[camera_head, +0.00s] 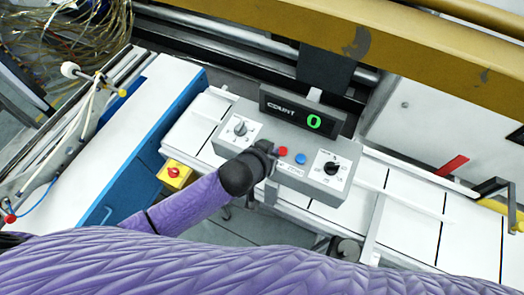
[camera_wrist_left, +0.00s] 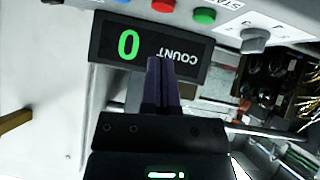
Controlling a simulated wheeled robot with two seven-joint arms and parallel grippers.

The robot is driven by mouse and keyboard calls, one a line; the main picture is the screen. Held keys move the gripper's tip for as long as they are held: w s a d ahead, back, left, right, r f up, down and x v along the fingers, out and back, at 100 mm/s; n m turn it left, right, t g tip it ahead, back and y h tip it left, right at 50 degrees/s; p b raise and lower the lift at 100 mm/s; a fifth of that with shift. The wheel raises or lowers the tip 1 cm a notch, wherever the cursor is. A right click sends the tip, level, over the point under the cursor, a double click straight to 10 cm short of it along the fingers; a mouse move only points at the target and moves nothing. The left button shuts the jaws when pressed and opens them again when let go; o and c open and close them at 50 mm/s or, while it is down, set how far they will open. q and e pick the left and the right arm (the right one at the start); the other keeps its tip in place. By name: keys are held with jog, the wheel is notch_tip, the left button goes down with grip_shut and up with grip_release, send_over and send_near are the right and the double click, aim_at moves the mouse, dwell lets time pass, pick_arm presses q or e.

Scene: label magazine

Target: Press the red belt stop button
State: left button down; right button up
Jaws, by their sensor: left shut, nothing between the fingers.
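A small red button (camera_head: 282,150) sits on the sloped top of a grey control box (camera_head: 232,150), beside a blue button (camera_head: 300,158). The red button also shows at the top edge of the left wrist view (camera_wrist_left: 163,5), near a green button (camera_wrist_left: 204,15). My left gripper (camera_head: 268,152) is at the box, just left of the red button, and hides part of the panel. In the wrist view its fingers (camera_wrist_left: 162,75) are shut with nothing between them, overlapping the display. I cannot tell whether they touch the box. My right gripper is not in view.
A display (camera_head: 300,115) reading "COUNT 0" stands behind the buttons. Dial knobs (camera_head: 331,168) flank them. A yellow box with another red button (camera_head: 173,172) sits lower left. A yellow beam (camera_head: 330,25) crosses behind. White conveyor panels (camera_head: 400,205) extend right.

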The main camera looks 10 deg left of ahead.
pick_arm(q)
jog(key=v, duration=0.6)
jog(key=shift+w+a+r+p, duration=0.15)
jog(key=shift+w+p, duration=0.05)
jog(key=shift+p, duration=0.15)
